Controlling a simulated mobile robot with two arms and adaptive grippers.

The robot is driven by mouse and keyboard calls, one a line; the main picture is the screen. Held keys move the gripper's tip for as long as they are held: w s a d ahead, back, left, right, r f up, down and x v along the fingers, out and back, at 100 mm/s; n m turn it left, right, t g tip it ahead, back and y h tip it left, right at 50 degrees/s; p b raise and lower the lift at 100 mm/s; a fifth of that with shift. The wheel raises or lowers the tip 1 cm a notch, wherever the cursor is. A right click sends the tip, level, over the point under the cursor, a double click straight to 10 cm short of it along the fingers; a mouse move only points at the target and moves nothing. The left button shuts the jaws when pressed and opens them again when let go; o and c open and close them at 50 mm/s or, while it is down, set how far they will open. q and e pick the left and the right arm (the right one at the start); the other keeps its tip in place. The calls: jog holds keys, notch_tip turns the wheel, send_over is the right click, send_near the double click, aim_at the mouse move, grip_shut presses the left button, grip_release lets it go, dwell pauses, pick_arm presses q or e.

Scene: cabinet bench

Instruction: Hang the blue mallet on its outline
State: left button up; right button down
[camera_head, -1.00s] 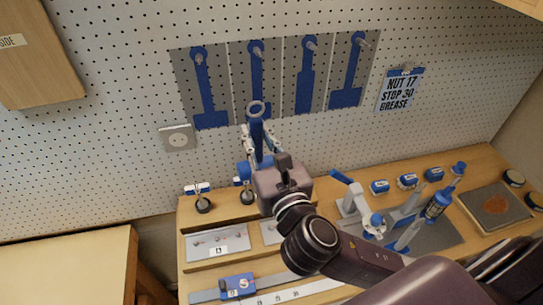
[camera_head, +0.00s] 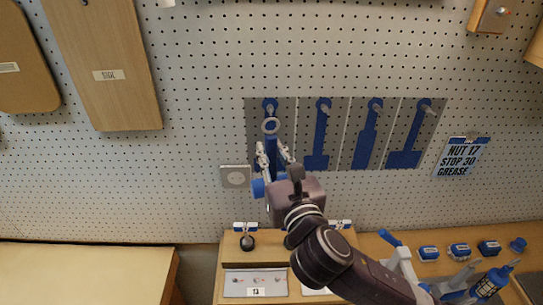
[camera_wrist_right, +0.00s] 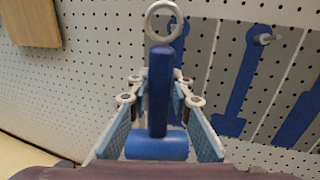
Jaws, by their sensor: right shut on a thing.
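The blue mallet (camera_head: 272,150) is upright in my right gripper (camera_head: 274,160), ring at the top and blue head at the bottom. In the right wrist view its handle (camera_wrist_right: 160,90) stands between the two fingers, with the head (camera_wrist_right: 157,147) low between them and the grey ring (camera_wrist_right: 163,22) above. My right gripper is shut on it. The mallet is in front of the leftmost blue outline (camera_head: 270,104) and hides much of it. The ring appears below that outline's peg; the gap to the board cannot be told. My left gripper is not in view.
More blue outlines with pegs, such as the neighbouring one (camera_head: 318,135), continue to the right. A wall socket (camera_head: 236,177) is at lower left of the panels and a note (camera_head: 461,157) is at right. The bench (camera_head: 229,270) below holds small parts and bottles.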

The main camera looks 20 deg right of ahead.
jog(key=w+d, duration=0.1)
jog(key=w, duration=0.5)
jog(key=shift+d+f, duration=0.4)
jog(key=shift+f, duration=0.05)
dwell(0.4)
dwell(0.4)
